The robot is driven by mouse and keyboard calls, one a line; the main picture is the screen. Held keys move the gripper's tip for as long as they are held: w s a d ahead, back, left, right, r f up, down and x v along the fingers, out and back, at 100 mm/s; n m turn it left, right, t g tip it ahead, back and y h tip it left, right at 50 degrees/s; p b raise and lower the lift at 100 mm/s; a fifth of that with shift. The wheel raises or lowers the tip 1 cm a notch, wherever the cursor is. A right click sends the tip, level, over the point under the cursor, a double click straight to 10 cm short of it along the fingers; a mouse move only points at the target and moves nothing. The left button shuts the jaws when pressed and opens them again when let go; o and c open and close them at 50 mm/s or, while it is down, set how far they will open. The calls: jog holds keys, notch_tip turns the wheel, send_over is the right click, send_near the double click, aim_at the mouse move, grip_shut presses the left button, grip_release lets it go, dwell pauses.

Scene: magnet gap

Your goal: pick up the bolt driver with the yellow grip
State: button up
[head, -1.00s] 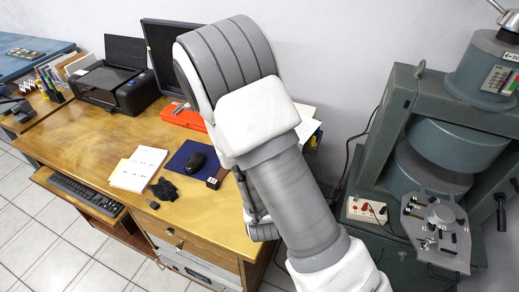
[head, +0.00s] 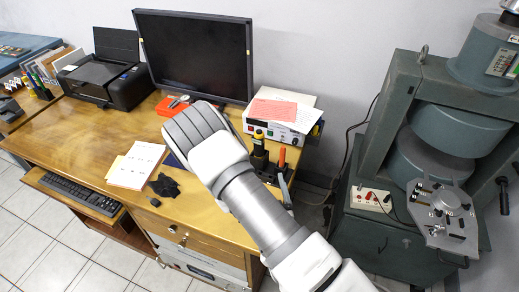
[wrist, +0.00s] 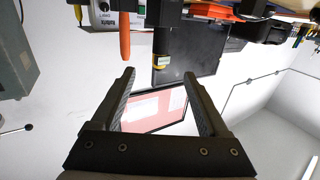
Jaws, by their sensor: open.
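The bolt driver with the yellow grip (head: 259,135) stands upright near the desk's right end, just beside my forearm in the head view; its lower part is hard to make out. In the wrist view, which is upside down, its yellow end (wrist: 160,61) hangs into the picture from a dark block. My gripper (wrist: 159,74) is open and empty, its fingers either side of the yellow end in the picture, which looks beyond the fingertips. An orange-handled tool (head: 282,156) stands just right of the driver and shows in the wrist view (wrist: 124,36).
A white instrument box (head: 265,127) with papers on top stands behind the tools. A monitor (head: 195,58), a printer (head: 104,78) and a keyboard (head: 80,196) are on the left. The large green magnet (head: 378,160) stands right of the desk, across a gap.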

jog(key=w+b, duration=0.1)
jog(key=w, duration=0.1)
jog(key=b, duration=0.7)
send_near(260, 146)
jog(key=w, duration=0.2)
jog(key=shift+w+a+f+b, duration=0.1)
jog(key=shift+w+f+b, duration=0.2)
jog(key=shift+b, duration=0.45)
jog(key=b, duration=0.2)
jog(key=shift+w+r+b, duration=0.1)
jog(key=shift+w+b, duration=0.15)
jog(key=shift+b, duration=0.15)
jog(key=w+b, duration=0.2)
jog(key=b, duration=0.1)
jog(key=shift+a, duration=0.2)
jog(key=shift+w+r+b, duration=0.1)
jog(key=shift+w+b, duration=0.25)
jog(key=shift+b, duration=0.3)
jog(key=shift+w+a+r, duration=0.1)
jog(key=shift+w+a, duration=0.1)
jog(key=shift+w, duration=1.3)
jog(key=shift+w+a, duration=0.2)
jog(key=shift+w, duration=1.3)
grip_shut()
